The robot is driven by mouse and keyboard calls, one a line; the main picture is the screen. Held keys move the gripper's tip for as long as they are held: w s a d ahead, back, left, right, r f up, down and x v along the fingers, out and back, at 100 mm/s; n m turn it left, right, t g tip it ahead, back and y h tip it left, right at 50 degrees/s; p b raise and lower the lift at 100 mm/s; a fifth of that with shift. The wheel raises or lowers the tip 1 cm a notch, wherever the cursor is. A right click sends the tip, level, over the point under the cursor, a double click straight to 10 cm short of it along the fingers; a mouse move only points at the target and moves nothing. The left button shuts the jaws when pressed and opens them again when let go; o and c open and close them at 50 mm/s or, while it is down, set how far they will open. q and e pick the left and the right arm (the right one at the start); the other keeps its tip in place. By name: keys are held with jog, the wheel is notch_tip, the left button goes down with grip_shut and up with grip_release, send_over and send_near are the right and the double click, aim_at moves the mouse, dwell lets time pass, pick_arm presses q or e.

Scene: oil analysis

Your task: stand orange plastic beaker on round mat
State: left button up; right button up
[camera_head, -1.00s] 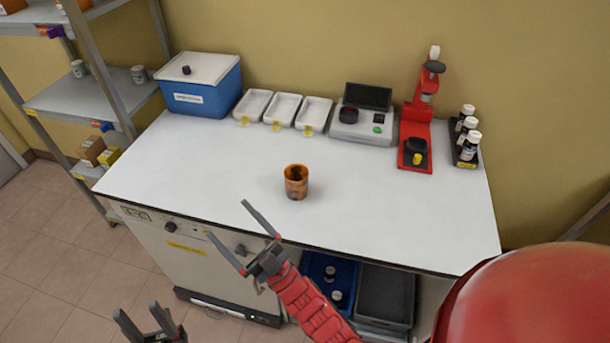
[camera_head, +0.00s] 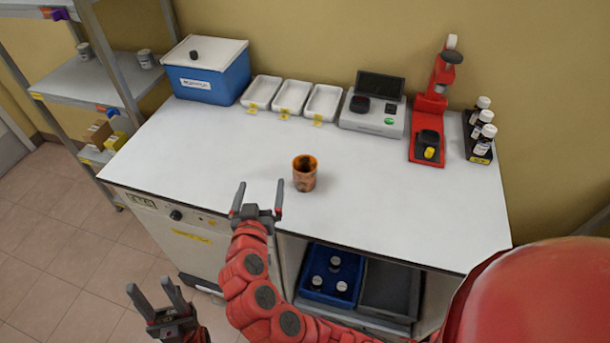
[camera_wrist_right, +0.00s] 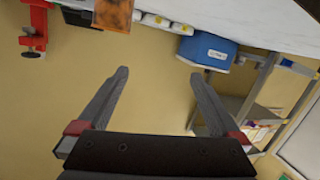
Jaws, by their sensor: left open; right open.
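The orange plastic beaker (camera_head: 304,173) stands upright on the white bench top, near the front edge at the middle. In the right wrist view the beaker (camera_wrist_right: 113,13) is at the top edge, partly cut off. My right gripper (camera_head: 259,192) is open and empty at the bench's front edge, left of the beaker and apart from it. Its open fingers also show in the right wrist view (camera_wrist_right: 157,82). My left gripper (camera_head: 154,292) is open and empty, low in front of the bench. I cannot make out a round mat in these views.
A shelf (camera_head: 90,80) is at left.

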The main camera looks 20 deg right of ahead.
jog(key=s+d+m+g+h, duration=0.3)
jog(key=s+m, duration=0.1)
jog(key=s, duration=0.1)
send_near(308, 160)
jog(key=shift+w+d+f+m, duration=0.1)
jog(key=shift+w+d+m, duration=0.25)
jog(key=shift+w, duration=0.4)
jog(key=shift+w+d+p, duration=0.2)
jog(key=shift+d+p, duration=0.1)
jog(key=shift+p, duration=0.25)
jog(key=p+x, duration=0.2)
jog(key=x, duration=0.1)
jog(key=shift+d+f, duration=0.15)
jog(key=shift+f, duration=0.05)
jog(key=shift+w+d+f, duration=0.25)
jog(key=shift+w+f, duration=0.05)
jog(key=shift+w, duration=0.25)
